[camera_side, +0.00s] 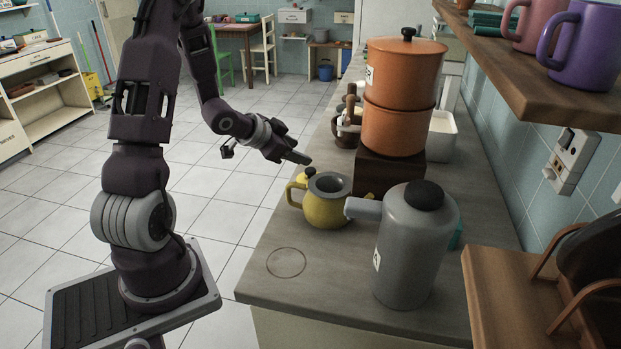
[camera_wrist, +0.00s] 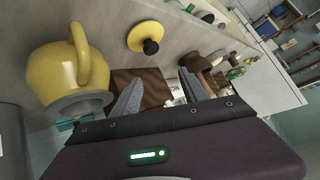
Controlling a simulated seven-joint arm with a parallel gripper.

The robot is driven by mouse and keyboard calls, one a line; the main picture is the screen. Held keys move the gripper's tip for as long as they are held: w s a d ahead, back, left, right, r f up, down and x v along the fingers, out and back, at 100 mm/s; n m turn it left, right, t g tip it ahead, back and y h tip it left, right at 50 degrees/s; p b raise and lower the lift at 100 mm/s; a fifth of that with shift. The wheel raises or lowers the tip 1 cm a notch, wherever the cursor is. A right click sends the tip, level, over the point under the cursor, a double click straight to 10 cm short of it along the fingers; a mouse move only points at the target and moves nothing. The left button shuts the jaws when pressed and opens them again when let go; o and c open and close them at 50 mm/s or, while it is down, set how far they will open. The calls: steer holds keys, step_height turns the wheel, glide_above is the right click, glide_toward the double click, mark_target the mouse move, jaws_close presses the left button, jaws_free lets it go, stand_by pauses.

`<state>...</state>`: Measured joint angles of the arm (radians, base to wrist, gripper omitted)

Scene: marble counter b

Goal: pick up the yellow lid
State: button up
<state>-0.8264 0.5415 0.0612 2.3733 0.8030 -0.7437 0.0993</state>
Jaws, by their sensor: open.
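The yellow lid (camera_wrist: 138,35) is a small disc with a black knob, lying knob up on the counter beside the yellow pot (camera_wrist: 60,75) in the wrist view. In the side view the lid (camera_side: 305,180) is partly hidden behind the pot (camera_side: 326,210), which stands upright and uncovered with a grey rim. My gripper (camera_side: 300,158) hangs over the counter's left edge, above and close to the lid. In the wrist view my gripper (camera_wrist: 160,94) has its two fingers apart with nothing held between them; the lid lies beyond their tips.
A grey canister (camera_side: 408,250) with a black top stands in front of the pot. An orange stacked container (camera_side: 403,95) sits on a dark block (camera_side: 390,172) behind. A wooden shelf (camera_side: 540,85) with mugs overhangs at right. The counter's front left corner is clear.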

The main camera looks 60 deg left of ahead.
steer(key=f+t, duration=0.1)
steer(key=s+f+h, duration=0.1)
steer(key=f, duration=0.1)
steer(key=s+a+f+n+t, duration=0.1)
steer(key=f, duration=0.1)
steer(key=shift+s+t+h, duration=0.15)
steer(key=shift+t+h, duration=0.15)
steer(key=shift+s+f+t, duration=0.15)
steer(key=shift+s+t, duration=0.15)
steer(key=shift+t, duration=0.1)
steer(key=shift+f+n, duration=0.1)
steer(key=shift+n, duration=0.2)
steer(key=x, duration=1.1)
steer(key=shift+w, duration=0.45)
jaws_close()
